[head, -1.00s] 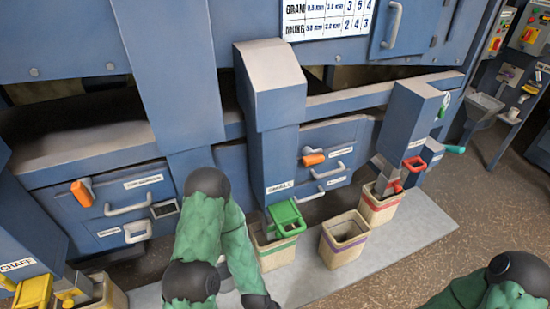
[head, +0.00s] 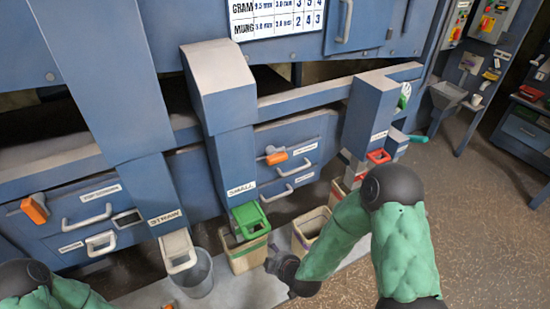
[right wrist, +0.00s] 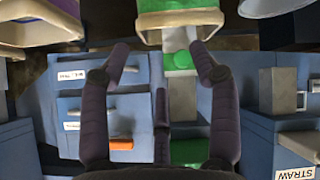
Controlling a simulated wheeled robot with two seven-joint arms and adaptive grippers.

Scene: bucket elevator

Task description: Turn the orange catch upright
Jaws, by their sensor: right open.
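Two orange catches show in the head view. One (head: 276,158) lies nearly sideways at the left of the middle drawer panel; the other (head: 35,209) stands tilted on the left drawer panel. The middle panel's catch also shows, upside down, in the right wrist view (right wrist: 121,144), beyond my fingers. My right gripper (head: 278,265) is low in front of the bins, below the green-mouthed chute and apart from the catches. In the right wrist view its fingers (right wrist: 160,58) are spread, with nothing held.
The green chute mouth (head: 250,221) and white straw chute mouth (head: 178,250) jut out below the panels. A bin (head: 245,258) and a grey bucket (head: 197,275) stand under them. Drawer handles (head: 293,170) protrude beside the middle catch. Open floor lies at right.

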